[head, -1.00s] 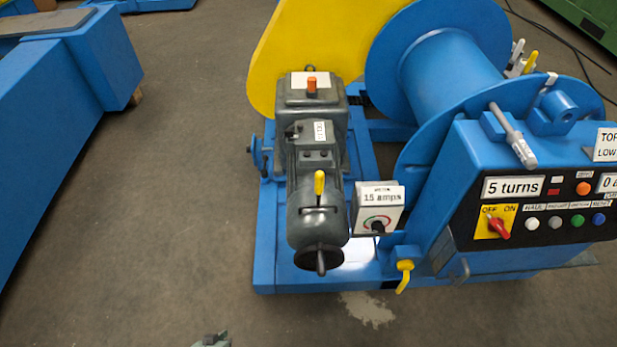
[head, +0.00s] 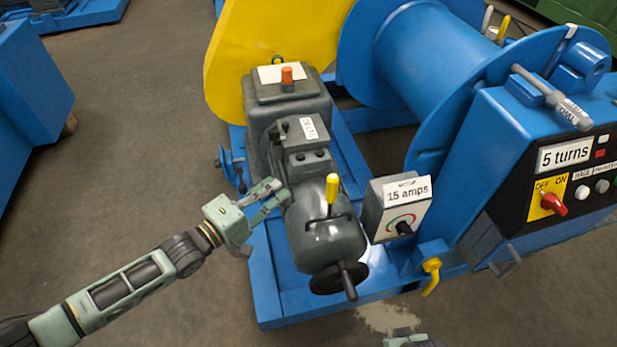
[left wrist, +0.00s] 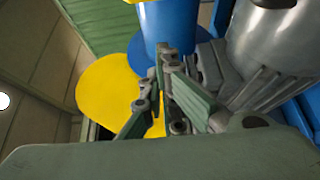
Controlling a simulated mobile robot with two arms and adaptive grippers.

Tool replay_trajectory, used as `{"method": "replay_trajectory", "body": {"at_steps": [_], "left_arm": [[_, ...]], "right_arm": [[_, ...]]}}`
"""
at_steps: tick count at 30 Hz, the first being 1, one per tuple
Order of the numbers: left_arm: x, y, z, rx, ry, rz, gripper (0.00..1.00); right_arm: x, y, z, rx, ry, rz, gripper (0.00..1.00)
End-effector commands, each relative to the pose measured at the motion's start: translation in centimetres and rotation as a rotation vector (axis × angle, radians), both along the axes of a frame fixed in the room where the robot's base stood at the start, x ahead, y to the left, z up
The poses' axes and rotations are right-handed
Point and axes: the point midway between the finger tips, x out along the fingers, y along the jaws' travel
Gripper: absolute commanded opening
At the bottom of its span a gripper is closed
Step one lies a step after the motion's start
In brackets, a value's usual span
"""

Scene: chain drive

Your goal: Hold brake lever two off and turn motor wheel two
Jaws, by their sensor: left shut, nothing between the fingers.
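The grey motor (head: 325,235) lies on the blue frame in the middle of the head view. The brake lever (head: 332,192), with a yellow handle, stands upright on top of its near end. The dark motor wheel (head: 338,279), with a crank handle, is on the motor's near end face. My left gripper (head: 275,192) is shut and empty, to the left of the lever and close to the motor's side; I cannot tell if it touches. In the left wrist view its fingers (left wrist: 165,55) are together, with the grey motor (left wrist: 265,45) at right. A bit of my right gripper (head: 408,338) shows at the bottom edge.
A meter box reading 15 amps (head: 397,208) stands just right of the motor. A yellow hook-shaped handle (head: 431,275) is below it. The blue control console (head: 490,130) with a red switch and buttons is at right. Floor left of the frame is open.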

Motion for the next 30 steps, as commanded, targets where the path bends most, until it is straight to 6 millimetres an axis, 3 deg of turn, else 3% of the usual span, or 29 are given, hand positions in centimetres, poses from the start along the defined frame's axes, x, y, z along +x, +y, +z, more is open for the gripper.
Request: {"method": "replay_trajectory", "body": {"at_steps": [14,27,30], "left_arm": [[0.6,-0.7,0.2,-0.008,-0.001,-0.003,0.0],[6.8,-6.0,0.1,-0.006,-0.002,-0.001,0.0],[7.4,-7.1,0.1,-0.006,0.002,-0.004,0.0]], "right_arm": [[0.2,0.0,0.3,0.0,-0.003,0.0,0.0],[1.2,0.1,4.3,0.002,-0.027,-0.004,0.0],[1.2,0.1,5.1,0.001,-0.028,-0.005,0.0]]}}
